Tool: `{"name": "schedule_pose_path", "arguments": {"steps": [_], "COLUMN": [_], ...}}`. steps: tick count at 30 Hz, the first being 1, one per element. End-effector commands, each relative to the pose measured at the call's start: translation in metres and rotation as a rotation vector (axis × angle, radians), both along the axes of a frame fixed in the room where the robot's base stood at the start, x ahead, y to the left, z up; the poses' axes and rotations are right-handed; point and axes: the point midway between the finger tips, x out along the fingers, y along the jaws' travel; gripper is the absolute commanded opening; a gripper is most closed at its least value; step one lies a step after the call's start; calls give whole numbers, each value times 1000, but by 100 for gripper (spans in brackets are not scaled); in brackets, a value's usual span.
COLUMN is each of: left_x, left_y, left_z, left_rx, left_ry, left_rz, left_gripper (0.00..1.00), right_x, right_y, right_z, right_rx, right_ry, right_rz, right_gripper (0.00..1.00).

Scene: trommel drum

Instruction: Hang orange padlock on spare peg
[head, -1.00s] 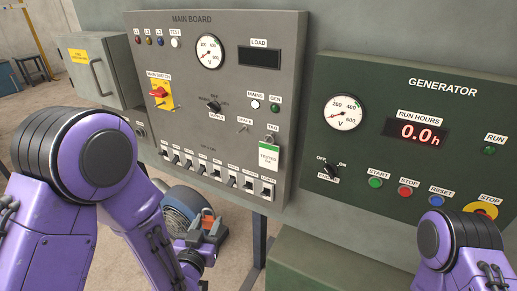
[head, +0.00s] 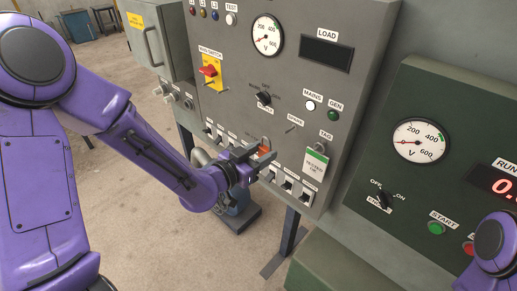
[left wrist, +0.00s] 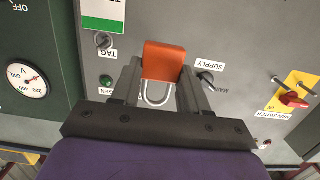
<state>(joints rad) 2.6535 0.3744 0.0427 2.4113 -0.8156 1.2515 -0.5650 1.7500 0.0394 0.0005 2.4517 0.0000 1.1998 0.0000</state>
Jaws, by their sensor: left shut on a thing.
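The orange padlock (head: 264,151) is in my left gripper (head: 257,157), in front of the lower part of the main board. In the left wrist view the padlock's orange body (left wrist: 164,60) sits between the fingers (left wrist: 158,84), with its metal shackle (left wrist: 156,97) showing. In the head view the shackle points up. The spare peg (head: 291,129), under the SPARE label (head: 295,118), is bare. The padlock is below and left of it, apart from it. In the left wrist view I cannot make out the spare peg. My right gripper is out of view.
A green and white tag (head: 315,164) hangs under the TAG label, right of the spare peg. A row of breaker switches (head: 288,186) runs along the board's bottom. The selector knob (head: 264,98) is above left. The generator panel (head: 462,116) stands to the right.

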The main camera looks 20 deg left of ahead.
Motion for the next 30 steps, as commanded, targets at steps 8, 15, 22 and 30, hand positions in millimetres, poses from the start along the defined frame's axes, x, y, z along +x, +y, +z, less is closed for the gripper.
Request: {"name": "schedule_pose_path", "arguments": {"steps": [8, 15, 22, 30], "left_x": [20, 36, 52, 70], "left_y": [-4, -10, -16, -22], "left_z": [-5, -6, -8, -9], "left_rx": [0, 0, -1, -1], "left_ry": [3, 3, 3, 3], "left_rz": [6, 7, 7, 8], "left_gripper": [10, 10, 10, 10], "right_x": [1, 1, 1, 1], "right_y": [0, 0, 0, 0], "right_z": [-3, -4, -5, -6], "right_rx": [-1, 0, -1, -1], "right_ry": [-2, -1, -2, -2], "right_rz": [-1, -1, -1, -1], "right_gripper": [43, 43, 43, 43]}}
